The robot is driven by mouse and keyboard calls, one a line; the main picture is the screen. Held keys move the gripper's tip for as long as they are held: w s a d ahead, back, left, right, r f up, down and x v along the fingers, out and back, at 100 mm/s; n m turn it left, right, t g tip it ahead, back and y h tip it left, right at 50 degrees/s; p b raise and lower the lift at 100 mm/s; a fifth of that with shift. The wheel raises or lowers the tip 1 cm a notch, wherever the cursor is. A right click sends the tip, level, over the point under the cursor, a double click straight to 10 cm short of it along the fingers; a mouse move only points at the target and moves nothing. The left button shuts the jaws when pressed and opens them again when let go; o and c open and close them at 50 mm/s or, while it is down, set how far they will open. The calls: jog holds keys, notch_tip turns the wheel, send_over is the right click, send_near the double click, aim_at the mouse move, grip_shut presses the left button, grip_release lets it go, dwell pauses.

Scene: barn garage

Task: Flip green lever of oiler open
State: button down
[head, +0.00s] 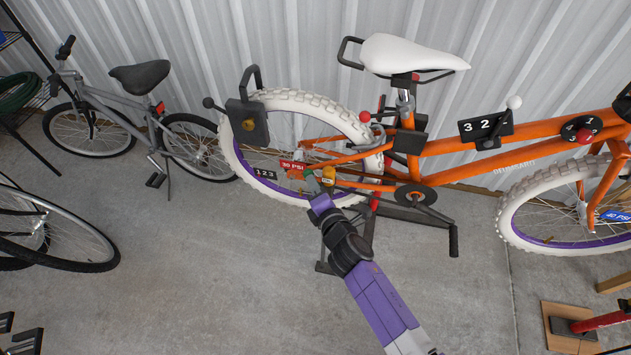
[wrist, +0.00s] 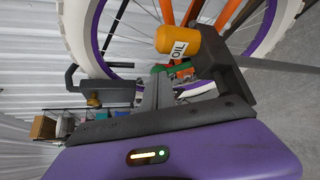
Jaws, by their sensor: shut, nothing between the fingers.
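The oiler (wrist: 178,42) is an orange-yellow bottle marked OIL in the wrist view. In the head view it is a small yellow shape (head: 328,171) by the rear wheel of the orange bike. Its green lever (wrist: 181,67) lies just beside the bottle, near a red part, in the wrist view. My gripper (head: 314,184) reaches up to the oiler from below. In the wrist view its grey finger (wrist: 157,92) is close to the green lever. My gripper is shut and empty. Whether it touches the lever I cannot tell.
The orange bike (head: 455,160) stands on a dark repair stand. A black box with a lever (head: 247,122) is at the rear wheel's upper left. A grey bike (head: 120,115) and a dark wheel (head: 55,240) stand left. The concrete floor (head: 230,280) in front is mostly clear.

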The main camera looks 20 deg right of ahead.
jog(key=a+n+g+h+p, duration=0.1)
jog(key=p, duration=0.1)
jog(key=w+a+f+n+g+h+p, duration=0.1)
jog(key=n+g+p, duration=0.1)
jog(key=p, duration=0.1)
jog(key=w+a+f+n+g+h+p, duration=0.1)
jog(key=n+p, duration=0.1)
jog(key=shift+w+f+g+p, duration=0.15)
jog(key=shift+f+g+p, duration=0.05)
jog(key=shift+g+p, duration=0.1)
jog(key=shift+s+d+p, duration=0.45)
jog(key=shift+d, duration=0.1)
jog(key=shift+r, duration=0.15)
dwell(0.3)
